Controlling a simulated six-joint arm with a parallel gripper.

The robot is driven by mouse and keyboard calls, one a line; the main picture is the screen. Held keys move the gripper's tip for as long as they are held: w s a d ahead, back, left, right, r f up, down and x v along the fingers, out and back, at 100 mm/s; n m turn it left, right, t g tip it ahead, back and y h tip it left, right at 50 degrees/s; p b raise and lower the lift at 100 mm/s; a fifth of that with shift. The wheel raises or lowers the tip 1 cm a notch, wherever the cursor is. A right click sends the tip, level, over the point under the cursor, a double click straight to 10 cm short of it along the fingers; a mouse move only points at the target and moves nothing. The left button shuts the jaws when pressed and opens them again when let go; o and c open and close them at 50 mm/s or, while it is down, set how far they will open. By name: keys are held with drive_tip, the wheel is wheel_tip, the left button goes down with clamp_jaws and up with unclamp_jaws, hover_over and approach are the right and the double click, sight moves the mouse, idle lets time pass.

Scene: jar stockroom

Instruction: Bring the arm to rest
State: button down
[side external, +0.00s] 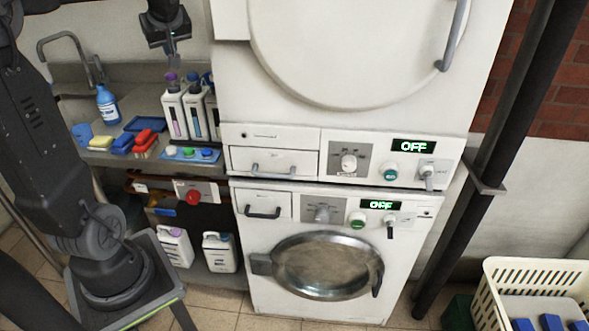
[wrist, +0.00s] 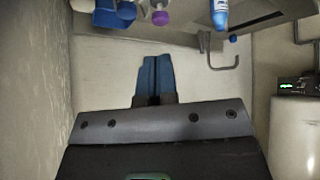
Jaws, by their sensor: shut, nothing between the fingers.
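My gripper (side external: 174,62) hangs at the top left of the side view, in front of the pale wall and above the bottles on the shelf. In the wrist view my gripper's blue fingers (wrist: 155,62) lie side by side, shut, with nothing between them. My dark arm rises at the left of the side view. The gripper is apart from everything around it.
Tall white bottles (side external: 172,113) stand on the shelf below the gripper, by a blue bottle (side external: 107,104). The stacked white machines (side external: 272,133) are to the right, both showing OFF. A cream basket (side external: 530,272) stands at bottom right.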

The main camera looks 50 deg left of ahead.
drive_tip(key=d+f+m+t+h, duration=0.35)
drive_tip(key=d+m, duration=0.55)
drive_tip(key=d, duration=1.2)
drive_tip(key=s+d+f+m+h, duration=0.2)
drive_tip(key=s+d+m, duration=0.2)
drive_tip(key=d, duration=0.3)
drive_tip(key=s+d+f+m+h, duration=0.2)
drive_tip(key=s+d+f+m, duration=0.1)
drive_tip(key=d, duration=0.3)
drive_tip(key=shift+s+d+f+m, duration=0.35)
drive_tip(key=shift+s+m, duration=0.1)
drive_tip(key=shift+m, duration=0.15)
